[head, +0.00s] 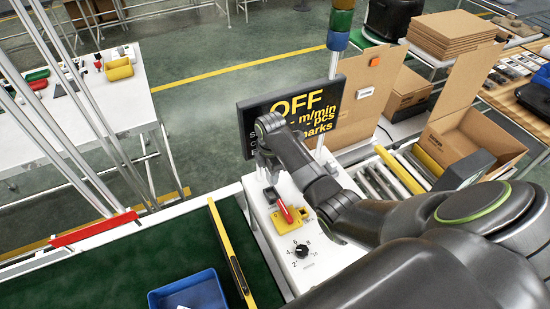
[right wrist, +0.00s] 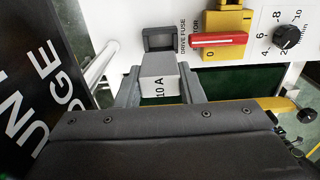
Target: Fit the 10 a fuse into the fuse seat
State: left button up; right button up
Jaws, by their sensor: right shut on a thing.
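The 10 A fuse (right wrist: 159,84), a pale grey block with "10 A" printed on its near face, is between the two fingers of my right gripper (right wrist: 160,92), which is shut on it. The fuse seat (right wrist: 159,39), a dark square-framed socket marked "DRIVE FUSE", is on the white panel just beyond the fuse in the right wrist view. The fuse's far end is close to the seat's near edge; I cannot tell if they touch. In the head view my right gripper (head: 265,172) is over the panel's far left part, its fingers hard to make out. My left gripper is not in view.
Beside the seat is a red-handled switch (head: 285,209) on a yellow base, with a black dial (head: 301,250) nearer. A display (head: 293,115) reading OFF stands behind my right wrist. A green belt (head: 130,263) with a yellow rail (head: 231,255) and a blue bin (head: 188,293) lies left.

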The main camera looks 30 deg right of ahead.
jog(key=shift+f, duration=0.2)
jog(key=shift+s+a+f, duration=0.1)
jog(key=shift+f, duration=0.6)
jog(key=shift+f+b, duration=1.95)
jog(key=shift+b, duration=0.2)
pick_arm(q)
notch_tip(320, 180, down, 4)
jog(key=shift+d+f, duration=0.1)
pick_arm(e)
jog(key=shift+r, duration=0.1)
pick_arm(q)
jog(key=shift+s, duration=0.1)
